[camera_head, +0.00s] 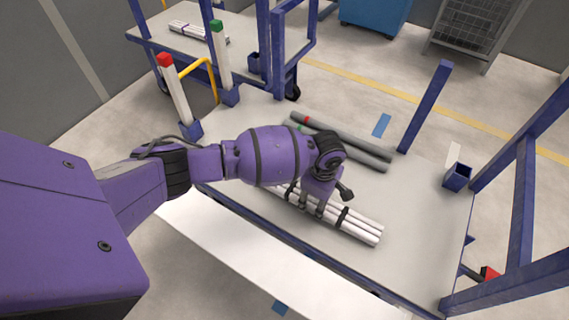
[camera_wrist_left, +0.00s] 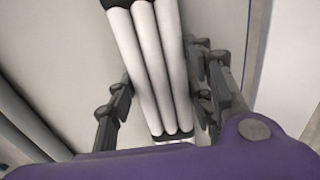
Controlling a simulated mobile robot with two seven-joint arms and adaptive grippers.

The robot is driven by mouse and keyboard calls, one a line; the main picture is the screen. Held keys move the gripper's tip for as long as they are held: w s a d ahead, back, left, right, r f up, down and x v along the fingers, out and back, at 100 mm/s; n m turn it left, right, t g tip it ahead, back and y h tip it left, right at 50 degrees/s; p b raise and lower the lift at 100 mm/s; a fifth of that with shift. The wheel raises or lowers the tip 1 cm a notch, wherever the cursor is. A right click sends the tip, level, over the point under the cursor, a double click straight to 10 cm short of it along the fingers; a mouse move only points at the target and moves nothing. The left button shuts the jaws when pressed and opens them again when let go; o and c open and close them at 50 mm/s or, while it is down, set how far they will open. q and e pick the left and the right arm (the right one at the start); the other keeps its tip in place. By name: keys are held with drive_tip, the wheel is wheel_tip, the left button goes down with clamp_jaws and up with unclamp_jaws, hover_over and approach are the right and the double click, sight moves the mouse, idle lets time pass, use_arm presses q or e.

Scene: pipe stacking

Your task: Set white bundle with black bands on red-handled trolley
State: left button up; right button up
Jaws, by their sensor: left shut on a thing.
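A white bundle with black bands (camera_head: 350,222) lies along the near edge of the grey deck (camera_head: 420,210) of a blue-framed trolley. My left gripper (camera_head: 318,210) comes down over the bundle from above and is shut on it. In the left wrist view the white tubes (camera_wrist_left: 152,65) run between the fingers (camera_wrist_left: 160,100), with a black band at the top and another low down. I cannot tell whether the bundle touches the deck. A small red part (camera_head: 490,273) shows low at the right; I cannot tell if it is a trolley's handle. My right gripper is out of view.
Two grey pipes (camera_head: 345,140) lie behind the bundle. A red-capped post (camera_head: 174,90) and green-capped post (camera_head: 221,55) stand at the left. Blue uprights (camera_head: 425,105) edge the deck. Another trolley (camera_head: 150,35) behind carries a white bundle (camera_head: 198,32). The deck's right part is clear.

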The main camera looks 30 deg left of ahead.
sight(318, 201)
use_arm(q)
drive_tip(key=o, duration=1.4)
drive_tip(key=shift+w+d, duration=0.1)
drive_tip(key=shift+o, duration=0.3)
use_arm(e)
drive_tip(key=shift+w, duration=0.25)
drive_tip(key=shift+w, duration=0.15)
use_arm(q)
drive_tip(key=shift+r, duration=0.25)
wheel_tip(318, 201, up, 12)
drive_tip(key=p, duration=0.3)
drive_tip(key=shift+p, duration=0.4)
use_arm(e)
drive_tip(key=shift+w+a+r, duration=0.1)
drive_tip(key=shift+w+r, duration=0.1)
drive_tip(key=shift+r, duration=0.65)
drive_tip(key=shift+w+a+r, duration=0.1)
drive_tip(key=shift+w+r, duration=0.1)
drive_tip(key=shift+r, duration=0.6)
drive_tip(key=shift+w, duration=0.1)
